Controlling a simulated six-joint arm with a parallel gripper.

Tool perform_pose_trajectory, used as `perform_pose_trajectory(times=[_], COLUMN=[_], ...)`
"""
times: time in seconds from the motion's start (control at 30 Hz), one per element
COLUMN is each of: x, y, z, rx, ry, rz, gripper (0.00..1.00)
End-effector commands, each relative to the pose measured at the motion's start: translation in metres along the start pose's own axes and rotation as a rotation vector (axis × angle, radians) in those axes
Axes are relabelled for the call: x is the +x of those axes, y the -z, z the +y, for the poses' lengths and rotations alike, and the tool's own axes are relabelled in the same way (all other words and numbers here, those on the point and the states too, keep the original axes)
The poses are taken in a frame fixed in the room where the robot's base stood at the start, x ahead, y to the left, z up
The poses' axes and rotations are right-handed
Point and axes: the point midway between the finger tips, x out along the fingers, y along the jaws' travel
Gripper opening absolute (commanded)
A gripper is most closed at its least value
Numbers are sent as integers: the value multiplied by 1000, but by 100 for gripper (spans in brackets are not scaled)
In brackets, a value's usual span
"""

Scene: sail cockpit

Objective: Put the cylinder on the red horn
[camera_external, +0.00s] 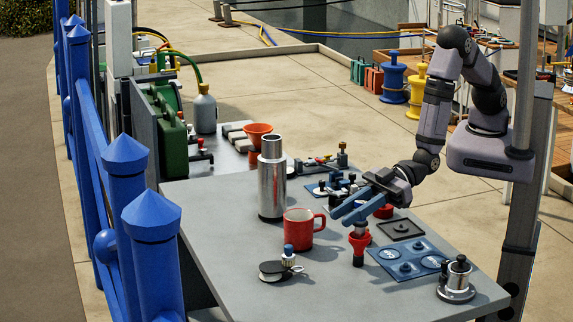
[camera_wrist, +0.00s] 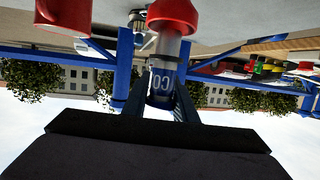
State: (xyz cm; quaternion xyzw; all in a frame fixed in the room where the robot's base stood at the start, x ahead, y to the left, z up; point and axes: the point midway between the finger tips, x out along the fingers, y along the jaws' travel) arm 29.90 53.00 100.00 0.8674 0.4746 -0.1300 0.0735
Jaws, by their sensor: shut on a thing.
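The cylinder (camera_wrist: 162,82) is in the wrist view, blue with pale lettering at one end and grey towards the other. It stands between my gripper's fingers (camera_wrist: 160,98), which are shut on it. In the external view my gripper (camera_external: 345,214) is low over the table, and a short grey part of the cylinder (camera_external: 360,229) shows below the fingers. The red horn (camera_external: 358,242) is directly under it, with a black lower end. The red horn also shows in the wrist view (camera_wrist: 172,12), at the cylinder's grey end. I cannot tell how far they are engaged.
A red mug (camera_external: 299,230) and a steel flask (camera_external: 271,178) stand left of my gripper. A pulley block (camera_external: 272,271) lies in front. A blue plate (camera_external: 408,262), a dark square plate (camera_external: 400,229) and a steel winch (camera_external: 456,283) are right. The near table middle is clear.

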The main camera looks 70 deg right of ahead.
Motion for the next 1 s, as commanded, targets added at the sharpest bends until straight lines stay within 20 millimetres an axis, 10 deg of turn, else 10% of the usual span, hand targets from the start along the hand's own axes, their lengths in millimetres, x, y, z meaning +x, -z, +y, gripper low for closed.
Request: perform_pose_trajectory(times=[0.1, 0.13, 0.2, 0.67, 1.0], x=[1, 1, 1, -2, -43], y=[-4, -3, -2, 1, -1], z=[0, 0, 0, 0, -1], rx=[0, 0, 0, 0, 0], ry=[0, 0, 0, 0, 1], rz=[1, 0, 0, 0, 2], gripper=[0, 32, 44, 44, 44])
